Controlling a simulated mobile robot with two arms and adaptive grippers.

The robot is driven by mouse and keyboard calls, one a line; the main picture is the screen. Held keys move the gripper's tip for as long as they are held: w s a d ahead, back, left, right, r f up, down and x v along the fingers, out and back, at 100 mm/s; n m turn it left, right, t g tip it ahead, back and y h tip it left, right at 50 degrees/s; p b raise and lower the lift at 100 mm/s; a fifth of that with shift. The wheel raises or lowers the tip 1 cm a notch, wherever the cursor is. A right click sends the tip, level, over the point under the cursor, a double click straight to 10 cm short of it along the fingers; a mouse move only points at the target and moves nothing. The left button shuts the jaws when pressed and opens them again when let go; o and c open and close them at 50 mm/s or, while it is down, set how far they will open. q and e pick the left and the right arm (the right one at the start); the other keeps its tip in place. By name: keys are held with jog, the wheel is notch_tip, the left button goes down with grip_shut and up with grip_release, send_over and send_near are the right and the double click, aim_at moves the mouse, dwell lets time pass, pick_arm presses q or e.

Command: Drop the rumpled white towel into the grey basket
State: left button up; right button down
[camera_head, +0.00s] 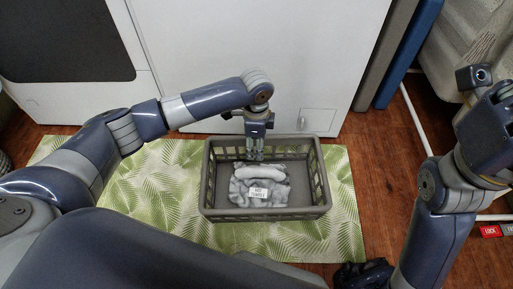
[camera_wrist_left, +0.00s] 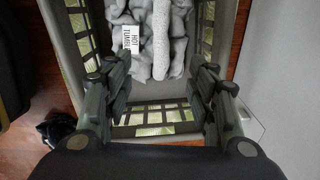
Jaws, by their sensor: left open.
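The grey basket (camera_head: 211,178) has slatted sides and stands on a leaf-patterned mat. The rumpled white towel (camera_head: 243,190) lies inside on the basket's floor, with a thick rolled fold and a white printed label on top. My left gripper (camera_head: 255,156) hangs pointing down over the basket's far side, by the towel's rolled fold. In the left wrist view its fingers (camera_wrist_left: 160,80) are apart with nothing gripped. The towel (camera_wrist_left: 180,45) shows there beyond the fingertips, and the basket's slatted wall (camera_wrist_left: 170,131) lies between the fingers. My right arm is at the right, but its fingers do not show.
The green and white mat (camera_head: 130,190) covers the wood floor (camera_head: 384,160). A white appliance (camera_head: 250,50) stands close behind the basket. Grey and blue panels (camera_head: 408,50) lean at its right. A red label (camera_head: 490,231) lies at the right edge.

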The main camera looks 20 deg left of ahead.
pick_arm(q)
notch_tip(320, 180, up, 9)
jog(key=shift+s+f, duration=0.15)
jog(key=shift+f, duration=0.05)
jog(key=shift+d, duration=0.1)
